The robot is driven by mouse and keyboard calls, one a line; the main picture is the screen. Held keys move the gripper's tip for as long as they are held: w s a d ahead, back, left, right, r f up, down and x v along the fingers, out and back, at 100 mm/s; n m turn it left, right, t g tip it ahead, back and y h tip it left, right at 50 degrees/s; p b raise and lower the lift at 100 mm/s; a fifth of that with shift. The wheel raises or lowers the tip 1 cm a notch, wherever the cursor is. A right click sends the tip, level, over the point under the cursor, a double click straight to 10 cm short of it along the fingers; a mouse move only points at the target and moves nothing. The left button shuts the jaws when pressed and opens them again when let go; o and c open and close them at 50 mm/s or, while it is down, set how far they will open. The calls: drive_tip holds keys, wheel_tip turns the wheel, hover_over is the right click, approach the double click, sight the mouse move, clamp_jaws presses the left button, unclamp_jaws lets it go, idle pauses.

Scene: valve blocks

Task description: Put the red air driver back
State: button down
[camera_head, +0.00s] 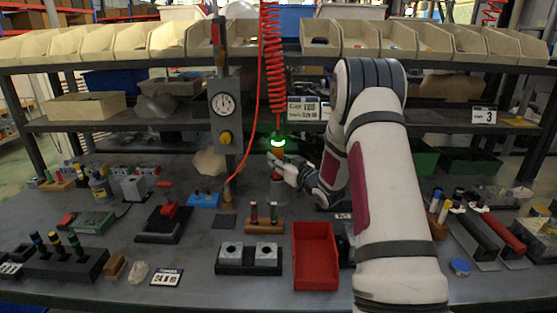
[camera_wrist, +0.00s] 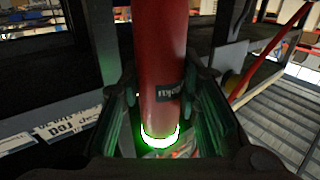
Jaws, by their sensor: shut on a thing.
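The red air driver (camera_wrist: 160,60) stands out as a red cylinder with a dark label in the wrist view, a bright green-white glowing ring at its end. In the head view the driver (camera_head: 278,153) is small, upright below the red coiled hose, with the green glow near its top. My gripper (camera_head: 277,163) is shut on it; in the wrist view the dark fingers (camera_wrist: 162,112) lie on both sides of the cylinder. A grey upright piece (camera_head: 277,187) shows just below the driver; I cannot tell whether they touch.
The red coiled hose (camera_head: 271,60) hangs from above. A post with a gauge box (camera_head: 224,108) stands left of the driver. A red tray (camera_head: 315,257), a small wooden rack (camera_head: 264,226) and a twin-hole block (camera_head: 249,258) are in front. Shelf bins line the back.

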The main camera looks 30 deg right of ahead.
idle(0.3)
drive_tip(key=c, duration=1.1)
unclamp_jaws()
drive_tip(key=shift+f, duration=0.1)
drive_tip(key=s, duration=1.2)
drive_tip(key=shift+d, duration=0.1)
drive_tip(key=s+a+r+g+h+p, duration=0.2)
drive_tip(key=s+a+r+g, duration=0.1)
drive_tip(key=a+r, duration=0.3)
drive_tip(key=s+a+r+g+h+p, duration=0.2)
drive_tip(key=a+r+g, duration=0.15)
drive_tip(key=r, duration=0.45)
drive_tip(key=s+a+r+g+y+p, duration=0.1)
drive_tip(key=s+a+g, duration=0.1)
drive_tip(key=s+a, duration=0.4)
drive_tip(key=s+a+r+g+y+p, duration=0.1)
drive_tip(key=s+a, duration=0.5)
drive_tip(key=s, duration=0.9)
drive_tip(key=s+a+r+g+y+p, duration=0.1)
drive_tip(key=s+a+g, duration=0.3)
drive_tip(key=s, duration=0.6)
drive_tip(key=shift+s+a+r+y+p, duration=0.3)
drive_tip(key=shift+a+r, duration=0.55)
drive_tip(key=shift+a, duration=0.15)
